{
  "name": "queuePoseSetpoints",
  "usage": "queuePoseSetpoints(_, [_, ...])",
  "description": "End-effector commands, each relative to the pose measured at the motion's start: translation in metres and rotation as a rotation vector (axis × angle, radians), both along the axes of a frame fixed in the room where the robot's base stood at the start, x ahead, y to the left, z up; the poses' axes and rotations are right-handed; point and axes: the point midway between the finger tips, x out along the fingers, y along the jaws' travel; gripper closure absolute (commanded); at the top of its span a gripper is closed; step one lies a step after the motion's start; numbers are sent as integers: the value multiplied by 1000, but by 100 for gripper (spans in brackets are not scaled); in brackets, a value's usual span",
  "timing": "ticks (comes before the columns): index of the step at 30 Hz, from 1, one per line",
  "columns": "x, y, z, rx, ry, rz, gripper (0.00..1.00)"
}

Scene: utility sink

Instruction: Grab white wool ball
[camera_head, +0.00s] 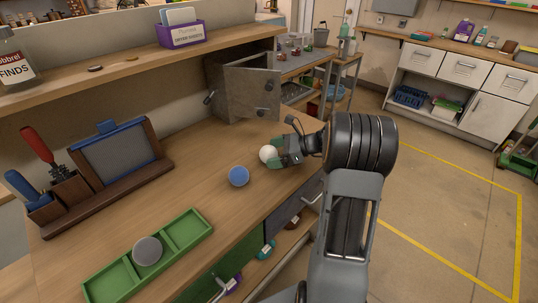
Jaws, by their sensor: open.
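The white wool ball (267,154) rests on the wooden bench top, near its right part. My gripper (274,155) is at the ball, with its green-tipped fingers open on either side of it or close beside it. The fingers partly hide the ball's right side. I cannot tell whether they touch it.
A blue ball (238,176) lies just left and nearer. A green tray (112,277) holding a grey ball (147,251) is at the front left. A grey metal box (243,88) stands behind my gripper. A wooden holder (110,185) is at left.

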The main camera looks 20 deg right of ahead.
Motion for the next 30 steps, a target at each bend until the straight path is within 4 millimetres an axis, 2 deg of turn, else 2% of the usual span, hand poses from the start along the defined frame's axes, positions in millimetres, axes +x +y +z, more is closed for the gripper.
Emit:
queuePoseSetpoints(3, [4,6,-3,0,1,2,6])
queuePoseSetpoints(11, [4,7,-4,0,0,1,6])
queuePoseSetpoints(27, [4,7,-3,0,0,0,57])
queuePoseSetpoints(30, [4,7,-3,0,0,0,59])
